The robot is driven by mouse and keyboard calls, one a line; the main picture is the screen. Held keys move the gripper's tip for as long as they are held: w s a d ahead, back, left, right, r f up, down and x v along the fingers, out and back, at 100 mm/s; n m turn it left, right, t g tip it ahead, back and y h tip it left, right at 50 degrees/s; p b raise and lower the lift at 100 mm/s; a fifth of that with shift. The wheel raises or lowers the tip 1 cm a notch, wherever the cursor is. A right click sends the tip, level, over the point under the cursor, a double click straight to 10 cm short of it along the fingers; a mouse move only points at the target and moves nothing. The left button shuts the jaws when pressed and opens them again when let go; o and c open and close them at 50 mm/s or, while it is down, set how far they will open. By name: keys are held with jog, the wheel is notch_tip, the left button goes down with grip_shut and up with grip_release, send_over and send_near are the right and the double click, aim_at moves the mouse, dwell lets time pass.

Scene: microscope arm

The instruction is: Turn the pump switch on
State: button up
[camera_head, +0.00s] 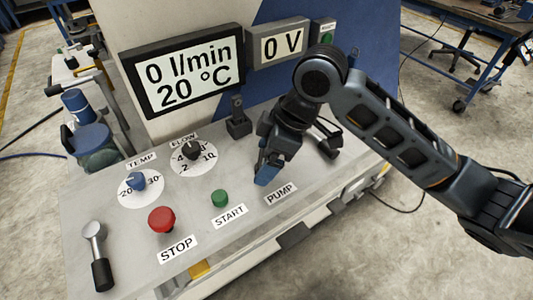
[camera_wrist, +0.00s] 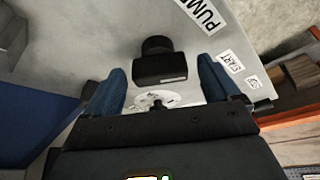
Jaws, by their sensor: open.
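The PUMP label (camera_head: 280,194) is on the front right of the grey sloping panel (camera_head: 75,215). My gripper (camera_head: 268,172) is low over the panel just behind that label, its blue fingers pointing down. It hides the pump switch in the head view. In the wrist view a black switch (camera_wrist: 160,68), which I take for the pump switch, stands near the PUMP label (camera_wrist: 203,12). It shows between the two spread blue fingers of my gripper (camera_wrist: 162,80). The gripper is open. Whether a finger touches the switch, and the switch's position, cannot be told.
The green START button (camera_head: 220,198) and red STOP button (camera_head: 161,219) lie left of my gripper. The FLOW dial (camera_head: 193,155), TEMP dial (camera_head: 140,188) and another black switch (camera_head: 238,122) are farther back. The display (camera_head: 183,72) reads 0 l/min, 20 °C; another (camera_head: 281,45) reads 0 V.

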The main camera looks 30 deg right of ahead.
jog(key=c, duration=1.1)
jog(key=shift+o, duration=0.2)
jog(key=shift+m, duration=0.3)
jog(key=m+t+b, duration=0.1)
jog(key=m, duration=0.1)
jog(key=shift+a+m+h, duration=0.15)
jog(key=shift+m+h, duration=0.15)
jog(key=shift+h, duration=0.1)
jog(key=m+h+b, duration=0.1)
jog(key=m, duration=0.1)
jog(key=shift+s+a+m, duration=0.1)
jog(key=shift+m, duration=0.3)
jog(key=m+h+p, duration=0.1)
jog(key=m+p, duration=0.1)
jog(key=m, duration=0.1)
jog(key=shift+r+m+t, duration=0.1)
jog(key=shift+m+t, duration=0.2)
jog(key=shift+h, duration=0.3)
jog(key=shift+m+p, duration=0.5)
